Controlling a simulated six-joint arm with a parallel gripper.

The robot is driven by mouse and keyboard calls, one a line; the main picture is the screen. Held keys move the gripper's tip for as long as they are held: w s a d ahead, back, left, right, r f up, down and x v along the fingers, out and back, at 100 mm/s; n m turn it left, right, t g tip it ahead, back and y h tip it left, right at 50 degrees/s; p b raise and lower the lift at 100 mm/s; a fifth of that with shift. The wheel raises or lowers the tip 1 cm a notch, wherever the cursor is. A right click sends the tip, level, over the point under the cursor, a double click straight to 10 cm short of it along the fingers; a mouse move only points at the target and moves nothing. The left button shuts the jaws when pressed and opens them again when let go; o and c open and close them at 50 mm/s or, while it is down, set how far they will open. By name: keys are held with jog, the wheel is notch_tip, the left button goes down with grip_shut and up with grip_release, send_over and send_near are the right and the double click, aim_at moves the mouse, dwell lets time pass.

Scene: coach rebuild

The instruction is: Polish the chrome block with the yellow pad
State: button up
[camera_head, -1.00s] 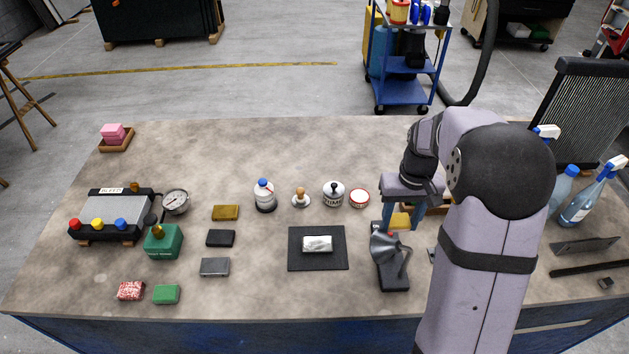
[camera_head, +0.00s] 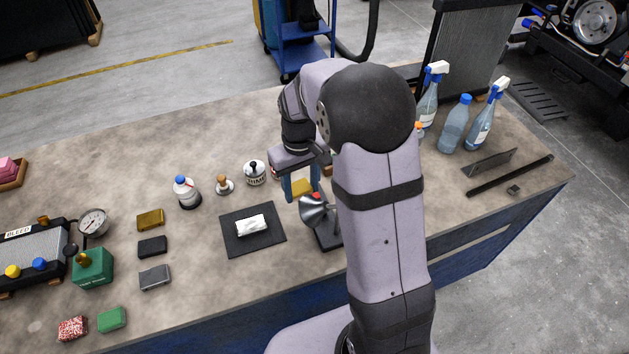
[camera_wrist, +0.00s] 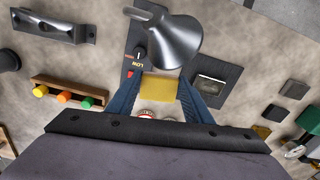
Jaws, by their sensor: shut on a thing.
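My gripper (camera_head: 301,188) is shut on the yellow pad (camera_head: 298,186), just behind the grey cone-shaped device. In the wrist view the pad (camera_wrist: 158,88) sits between my two blue fingers (camera_wrist: 158,98). I cannot tell whether it touches the table. The shiny chrome block (camera_head: 252,224) lies on a square black mat (camera_head: 270,241), left of my gripper. In the wrist view the block (camera_wrist: 212,91) and mat show right of my fingers, apart from the pad.
The grey cone-shaped device (camera_head: 313,212) stands close in front of my gripper. A white jar (camera_head: 254,173), a stamp (camera_head: 224,186) and a blue-capped bottle (camera_head: 186,193) stand behind the mat. Several small blocks lie left. A rack with coloured knobs (camera_wrist: 69,94) is near the fingers.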

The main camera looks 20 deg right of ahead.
jog(key=w+a+f+m+p, duration=0.1)
jog(key=a+p, duration=0.1)
jog(key=a, duration=1.5)
jog(key=shift+a+f+m, duration=0.15)
jog(key=shift+a+m, duration=0.15)
jog(key=shift+a, duration=0.05)
jog(key=shift+f, duration=0.1)
